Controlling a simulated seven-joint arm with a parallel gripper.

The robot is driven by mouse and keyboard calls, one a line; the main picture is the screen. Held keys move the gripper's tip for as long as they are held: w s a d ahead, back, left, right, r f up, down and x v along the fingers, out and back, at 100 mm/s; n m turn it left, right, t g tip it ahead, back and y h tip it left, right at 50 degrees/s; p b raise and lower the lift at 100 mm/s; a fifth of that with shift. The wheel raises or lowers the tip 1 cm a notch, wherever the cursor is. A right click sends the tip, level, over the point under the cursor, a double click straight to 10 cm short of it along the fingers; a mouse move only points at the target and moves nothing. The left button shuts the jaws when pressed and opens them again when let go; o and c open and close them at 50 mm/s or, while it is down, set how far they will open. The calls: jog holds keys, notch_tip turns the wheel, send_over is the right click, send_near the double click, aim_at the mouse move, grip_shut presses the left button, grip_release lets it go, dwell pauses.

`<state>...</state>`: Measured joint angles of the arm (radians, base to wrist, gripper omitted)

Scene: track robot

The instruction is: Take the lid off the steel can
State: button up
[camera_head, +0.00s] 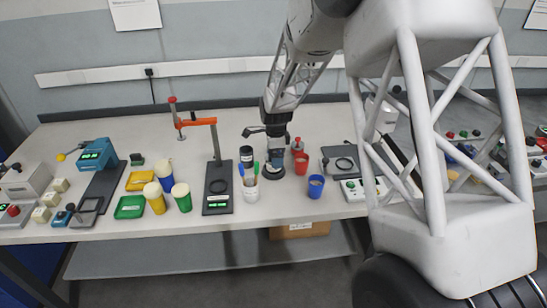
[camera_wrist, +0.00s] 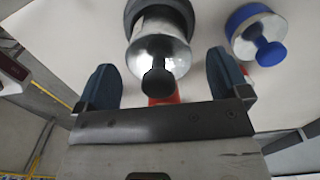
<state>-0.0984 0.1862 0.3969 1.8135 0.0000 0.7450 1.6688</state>
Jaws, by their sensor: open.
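The steel can (camera_wrist: 160,48) is a shiny metal cylinder with a black round knob (camera_wrist: 157,82) on its lid, seen from above in the wrist view. A dark ring surrounds its far side. My gripper (camera_wrist: 162,66) is open, with one blue finger on each side of the lid and knob and a visible gap to both. Nothing is held. In the head view my gripper (camera_head: 276,146) points down over the bench, and the can beneath is mostly hidden by it.
A second round piece with a blue knob (camera_wrist: 270,52) is close on the right. An orange-armed stand (camera_head: 198,122) rises to the left.

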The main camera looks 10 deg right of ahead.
jog(key=c, duration=1)
jog(key=shift+r, duration=0.1)
jog(key=shift+r, duration=0.7)
notch_tip(320, 180, up, 2)
jog(key=shift+r, duration=0.1)
jog(key=s+d+r, duration=0.1)
jog(key=s, duration=1.5)
jog(key=shift+d+r, duration=0.15)
jog(key=shift+d, duration=0.15)
